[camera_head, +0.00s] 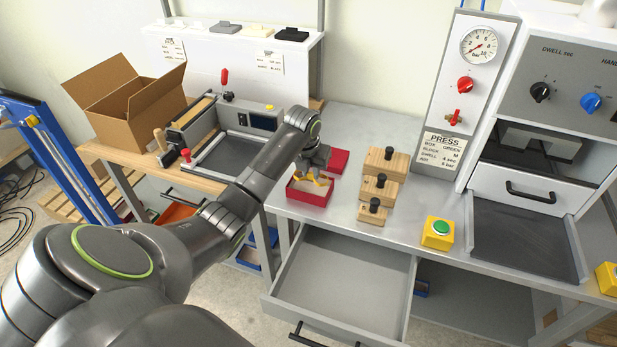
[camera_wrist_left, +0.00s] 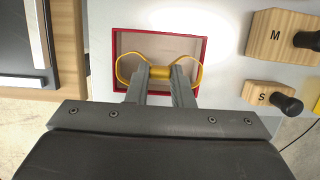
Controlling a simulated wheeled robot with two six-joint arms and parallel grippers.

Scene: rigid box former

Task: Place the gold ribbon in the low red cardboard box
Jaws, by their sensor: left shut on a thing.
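The low red cardboard box (camera_head: 309,194) stands open on the grey metal bench, left of the wooden blocks; its pale inside and red rim also show in the left wrist view (camera_wrist_left: 203,42). The gold ribbon (camera_wrist_left: 160,56), a bow with two loops and a middle knot, lies across the box opening in the wrist view. My left gripper (camera_wrist_left: 160,73) is shut on the ribbon's middle, over the box. Whether the ribbon touches the box floor I cannot tell. In the head view, the ribbon (camera_head: 316,178) shows as yellow bits under my left gripper (camera_head: 313,170). My right gripper is out of view.
A red lid-like piece (camera_head: 338,160) lies behind the box. Wooden blocks with black knobs (camera_head: 380,188) stand close on the right. A yellow box with a green button (camera_head: 437,232) is further right. An open drawer (camera_head: 340,280) juts out below the bench front.

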